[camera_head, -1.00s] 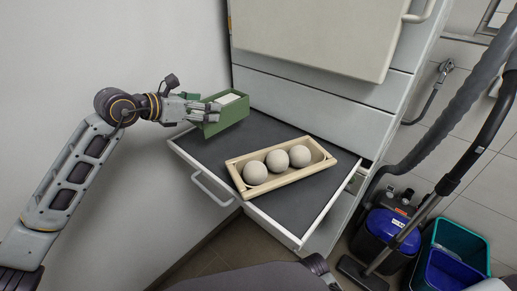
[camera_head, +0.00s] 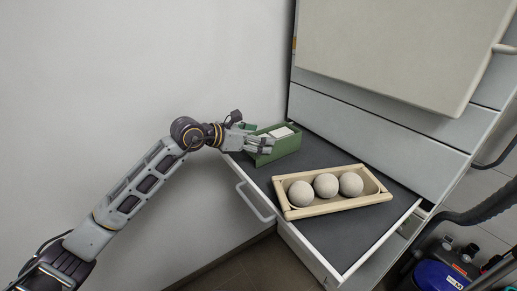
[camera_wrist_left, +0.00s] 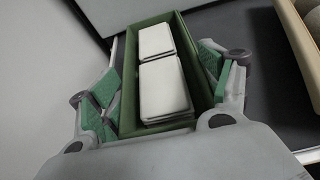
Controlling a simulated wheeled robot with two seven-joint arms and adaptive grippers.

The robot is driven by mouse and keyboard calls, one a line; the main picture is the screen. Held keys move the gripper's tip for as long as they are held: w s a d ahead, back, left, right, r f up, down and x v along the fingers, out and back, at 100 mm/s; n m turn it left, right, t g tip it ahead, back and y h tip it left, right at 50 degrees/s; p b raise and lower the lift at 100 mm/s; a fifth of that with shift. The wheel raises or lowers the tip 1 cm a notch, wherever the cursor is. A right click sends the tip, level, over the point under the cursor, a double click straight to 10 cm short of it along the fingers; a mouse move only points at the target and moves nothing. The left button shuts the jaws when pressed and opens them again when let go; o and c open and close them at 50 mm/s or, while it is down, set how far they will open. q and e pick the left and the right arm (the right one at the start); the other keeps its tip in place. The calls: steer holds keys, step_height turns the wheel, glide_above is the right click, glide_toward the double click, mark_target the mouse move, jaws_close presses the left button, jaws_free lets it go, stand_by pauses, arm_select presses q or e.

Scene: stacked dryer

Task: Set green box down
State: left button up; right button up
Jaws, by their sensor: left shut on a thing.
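The green box (camera_head: 283,150) is an open-topped narrow box with white folded-looking items (camera_head: 281,132) inside. It is at the back left of the pulled-out drawer's dark surface (camera_head: 325,158), upright and apparently on or just above it; I cannot tell for certain if it touches. My left gripper (camera_head: 262,145) is shut on the near-left end of the box. In the left wrist view, its green-padded fingers (camera_wrist_left: 158,95) lie on either side of the green box (camera_wrist_left: 125,104), with two stacks of white items (camera_wrist_left: 163,85) inside. My right gripper is out of view.
A wooden tray (camera_head: 292,213) with three grey balls stands on the drawer, right of the box, with a gap between. A white handle (camera_head: 254,203) is on the drawer front. A wall is close on the left. A blue vacuum (camera_head: 440,275) stands at lower right.

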arm_select(q)
steer(key=shift+f, duration=0.5)
steer(key=shift+f+b, duration=0.35)
steer(key=shift+f, duration=1)
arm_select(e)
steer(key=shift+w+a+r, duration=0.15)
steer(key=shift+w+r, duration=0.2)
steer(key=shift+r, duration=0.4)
arm_select(q)
steer(key=shift+f, duration=0.15)
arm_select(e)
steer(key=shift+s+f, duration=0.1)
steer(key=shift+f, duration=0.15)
arm_select(q)
steer(key=o, duration=1)
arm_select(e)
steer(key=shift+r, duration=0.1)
arm_select(q)
steer(key=shift+r, duration=0.2)
